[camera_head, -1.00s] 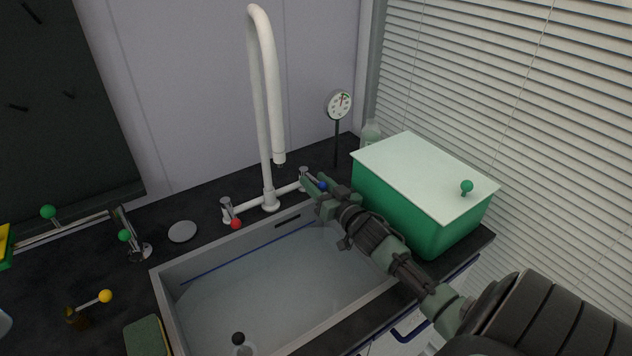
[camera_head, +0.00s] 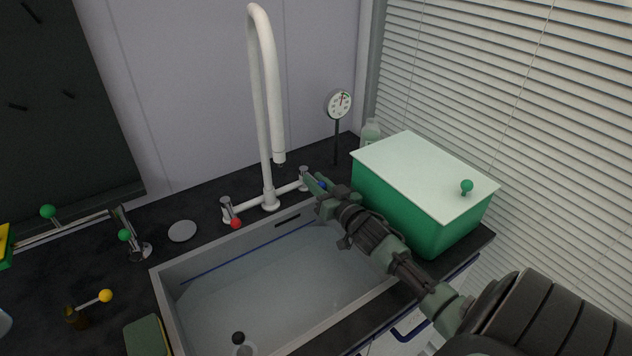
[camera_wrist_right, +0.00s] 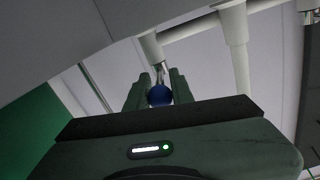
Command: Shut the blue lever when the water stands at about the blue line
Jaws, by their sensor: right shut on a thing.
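My right gripper (camera_head: 317,188) reaches over the right side of the sink to the faucet's right valve. In the right wrist view its two fingers stand on either side of the blue ball (camera_wrist_right: 159,95) of the blue lever and are shut on it. The ball also shows in the head view (camera_head: 322,186), partly hidden by the fingers. The sink (camera_head: 163,306) holds clear greyish water (camera_head: 270,285). The blue line (camera_head: 240,257) runs along the sink's back wall and is visible; the water surface looks a little below it, the exact gap hard to tell. My left gripper is not in view.
The white faucet (camera_head: 263,110) stands behind the sink, with a red-knobbed lever (camera_head: 235,223) at its left valve. A green box (camera_head: 385,205) with a pale lid stands close right of my gripper. A dial gauge (camera_head: 339,104) stands behind.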

